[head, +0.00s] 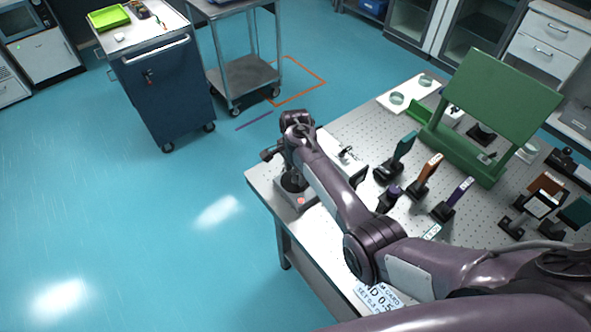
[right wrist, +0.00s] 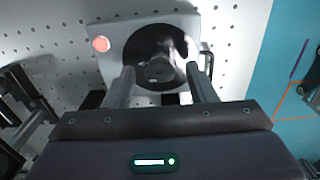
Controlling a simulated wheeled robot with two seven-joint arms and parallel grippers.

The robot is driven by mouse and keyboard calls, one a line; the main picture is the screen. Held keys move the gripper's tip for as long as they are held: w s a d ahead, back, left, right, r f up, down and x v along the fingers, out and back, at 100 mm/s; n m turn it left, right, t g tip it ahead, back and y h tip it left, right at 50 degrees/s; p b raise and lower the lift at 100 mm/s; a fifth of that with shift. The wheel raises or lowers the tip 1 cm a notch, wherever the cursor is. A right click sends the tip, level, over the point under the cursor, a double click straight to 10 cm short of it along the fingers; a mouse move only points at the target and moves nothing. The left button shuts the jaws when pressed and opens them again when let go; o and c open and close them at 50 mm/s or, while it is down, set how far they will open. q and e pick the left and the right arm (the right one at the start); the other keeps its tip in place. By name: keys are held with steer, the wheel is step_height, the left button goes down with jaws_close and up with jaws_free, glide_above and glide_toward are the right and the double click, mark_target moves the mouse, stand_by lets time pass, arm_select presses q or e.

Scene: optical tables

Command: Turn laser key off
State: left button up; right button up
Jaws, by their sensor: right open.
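The laser's key switch box is a light grey box (right wrist: 118,30) with a round black dial face; in the head view the box (head: 297,204) sits at the table's near left corner. A silver key (right wrist: 161,70) stands at the middle of the black face. A lit red round light (right wrist: 100,43) is on the box's upper left; it also shows in the head view (head: 301,201). My right gripper (right wrist: 161,78) is open, pointing at the box, one finger on each side of the key. Whether the fingers touch anything cannot be told. My left gripper is not in view.
The perforated optical table (head: 350,125) holds a white box (head: 343,160) beside my right wrist, several dark mounts with coloured plates, and a green panel (head: 505,95). A blue tool cart (head: 170,95) and a grey trolley (head: 250,75) stand behind. The floor to the left is clear.

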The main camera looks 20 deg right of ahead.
steer(key=c, duration=0.7)
steer(key=shift+c, duration=1.4)
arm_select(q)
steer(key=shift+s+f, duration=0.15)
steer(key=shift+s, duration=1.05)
